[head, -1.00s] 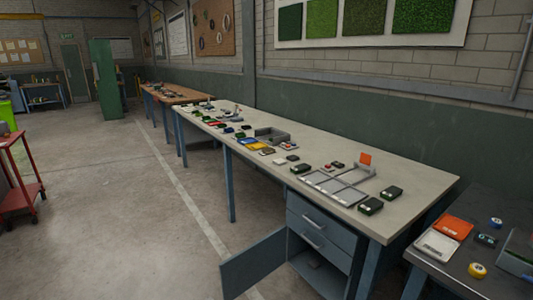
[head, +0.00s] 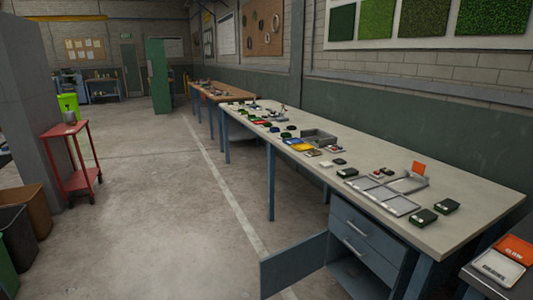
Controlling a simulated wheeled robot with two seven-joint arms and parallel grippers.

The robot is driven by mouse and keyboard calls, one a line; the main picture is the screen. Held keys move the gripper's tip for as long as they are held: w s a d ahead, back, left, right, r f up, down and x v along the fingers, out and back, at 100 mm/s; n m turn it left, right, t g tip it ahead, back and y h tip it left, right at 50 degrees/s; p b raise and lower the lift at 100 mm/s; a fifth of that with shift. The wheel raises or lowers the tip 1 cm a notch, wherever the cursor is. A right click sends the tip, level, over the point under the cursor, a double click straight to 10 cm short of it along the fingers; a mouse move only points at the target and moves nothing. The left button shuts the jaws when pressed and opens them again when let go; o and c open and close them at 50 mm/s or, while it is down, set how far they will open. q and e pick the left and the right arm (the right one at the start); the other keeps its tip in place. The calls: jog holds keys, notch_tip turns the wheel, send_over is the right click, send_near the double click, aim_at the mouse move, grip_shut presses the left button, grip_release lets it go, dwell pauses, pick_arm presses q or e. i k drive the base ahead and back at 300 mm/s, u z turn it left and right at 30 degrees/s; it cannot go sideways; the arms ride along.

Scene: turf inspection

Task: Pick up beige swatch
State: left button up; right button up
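Many small items lie on the long grey workbench (head: 440,180), too small from here to pick out a beige swatch with certainty. A small pale block (head: 326,164) lies near the bench's front edge, left of the grey divided tray (head: 383,196). A small brownish piece (head: 313,153) lies beside the yellow item (head: 302,147). I cannot tell whether either is the beige swatch. Neither of my grippers is in view.
A blue cabinet door (head: 292,264) hangs open below the bench's near end. A red cart (head: 72,165) and bins (head: 38,208) stand at left. A dark table (head: 478,282) is at lower right. The concrete floor between is clear.

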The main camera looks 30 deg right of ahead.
aim_at(312, 152)
jog(key=u, duration=0.05)
jog(key=i, duration=3.2)
jog(key=z, duration=3)
